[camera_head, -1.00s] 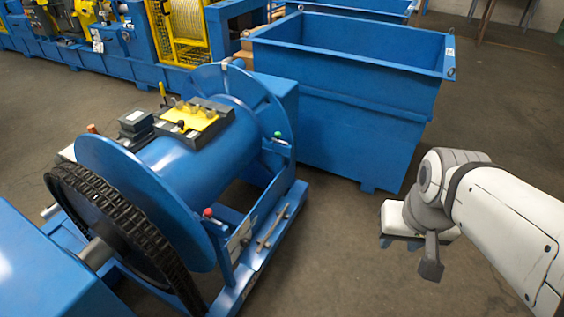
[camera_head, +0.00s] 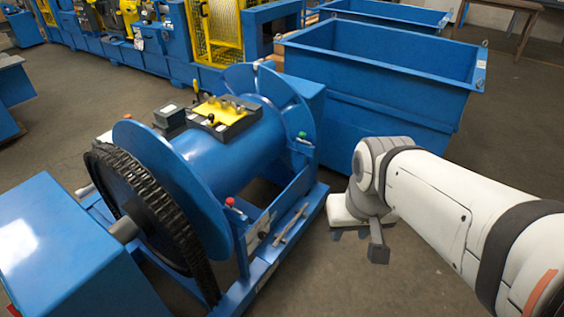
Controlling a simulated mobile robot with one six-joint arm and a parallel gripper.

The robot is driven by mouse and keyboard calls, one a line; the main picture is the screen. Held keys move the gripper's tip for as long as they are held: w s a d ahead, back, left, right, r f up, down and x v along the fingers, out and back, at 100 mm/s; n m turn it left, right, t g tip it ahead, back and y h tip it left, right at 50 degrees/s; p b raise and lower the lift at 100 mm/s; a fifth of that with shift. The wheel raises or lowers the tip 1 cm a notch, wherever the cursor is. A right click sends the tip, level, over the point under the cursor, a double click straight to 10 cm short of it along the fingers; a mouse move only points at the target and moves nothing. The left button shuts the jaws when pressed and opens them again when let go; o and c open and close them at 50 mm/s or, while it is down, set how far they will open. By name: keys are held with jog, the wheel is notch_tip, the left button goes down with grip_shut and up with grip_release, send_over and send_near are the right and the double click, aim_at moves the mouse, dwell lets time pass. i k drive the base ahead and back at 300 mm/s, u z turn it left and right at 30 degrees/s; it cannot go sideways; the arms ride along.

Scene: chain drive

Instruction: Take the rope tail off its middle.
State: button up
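A blue drum (camera_head: 222,152) lies on its side in a blue frame, with a round flange at each end. A dark chain (camera_head: 158,212) runs around a wheel at its near left end. A box with a yellow plate (camera_head: 222,110) and small levers sits on top of the drum. I cannot make out a rope tail in this view. My gripper (camera_head: 362,250) is at the right of the drum frame, low and pointing down, apart from the drum. Its fingers are small and partly hidden, so whether it is open is unclear.
A large blue bin (camera_head: 375,100) stands behind my arm, with another bin (camera_head: 395,14) beyond it. A blue housing (camera_head: 70,250) stands at the near left. Blue machinery with yellow mesh guards (camera_head: 214,30) lines the back. The floor (camera_head: 60,115) at the left is clear.

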aim_at(292, 223)
jog(key=z, duration=0.05)
jog(key=i, duration=1)
jog(key=u, duration=0.05)
